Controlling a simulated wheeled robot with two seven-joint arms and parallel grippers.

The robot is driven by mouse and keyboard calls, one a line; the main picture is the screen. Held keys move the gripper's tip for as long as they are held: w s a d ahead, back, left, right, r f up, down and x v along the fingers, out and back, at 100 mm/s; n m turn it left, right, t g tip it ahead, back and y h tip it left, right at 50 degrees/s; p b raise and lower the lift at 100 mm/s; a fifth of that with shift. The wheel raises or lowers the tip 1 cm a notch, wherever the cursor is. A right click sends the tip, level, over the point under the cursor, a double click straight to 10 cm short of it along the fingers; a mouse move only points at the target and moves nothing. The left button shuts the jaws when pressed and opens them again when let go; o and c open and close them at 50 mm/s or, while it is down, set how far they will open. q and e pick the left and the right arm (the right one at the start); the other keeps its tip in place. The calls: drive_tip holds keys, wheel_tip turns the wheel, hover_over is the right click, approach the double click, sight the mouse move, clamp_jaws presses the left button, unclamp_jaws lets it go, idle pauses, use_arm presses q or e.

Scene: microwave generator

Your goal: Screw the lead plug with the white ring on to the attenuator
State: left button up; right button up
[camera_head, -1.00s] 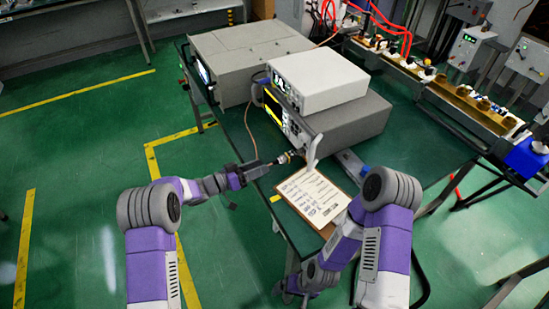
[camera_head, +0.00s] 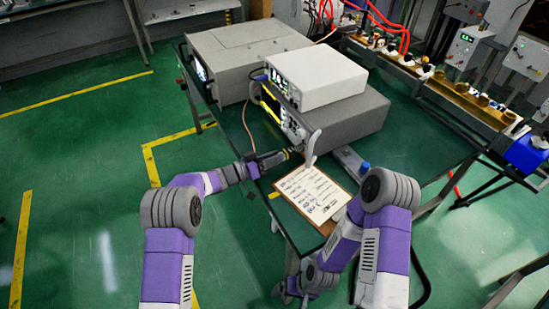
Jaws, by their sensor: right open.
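My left gripper (camera_head: 272,159) is at the front of the stacked instruments, beside the handle at their lower front corner. It appears shut on the lead plug at the end of the thin brown lead (camera_head: 247,128), which runs down to the fingers. The plug is mostly hidden, and its white ring cannot be made out. A small dark and brass-coloured part, possibly the attenuator (camera_head: 297,149), shows just beyond the fingertips at the instrument front. I cannot tell whether plug and attenuator touch. My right gripper (camera_head: 290,291) is low beside the table's front edge, open and empty.
A white instrument (camera_head: 318,74) sits on a grey one (camera_head: 350,122), with a large grey unit (camera_head: 245,58) behind left. A pale handle (camera_head: 311,147) sticks out near my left gripper. A clipboard (camera_head: 316,193) lies at the table's front edge. Floor at left is clear.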

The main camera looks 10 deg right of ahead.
use_arm(q)
clamp_jaws()
drive_tip(key=shift+m, duration=0.3)
drive_tip(key=m+b, duration=0.1)
drive_tip(key=m, duration=0.2)
drive_tip(key=shift+m, duration=1.6)
drive_tip(key=shift+s, duration=0.1)
drive_tip(key=o, duration=0.5)
unclamp_jaws()
drive_tip(key=shift+o, duration=0.2)
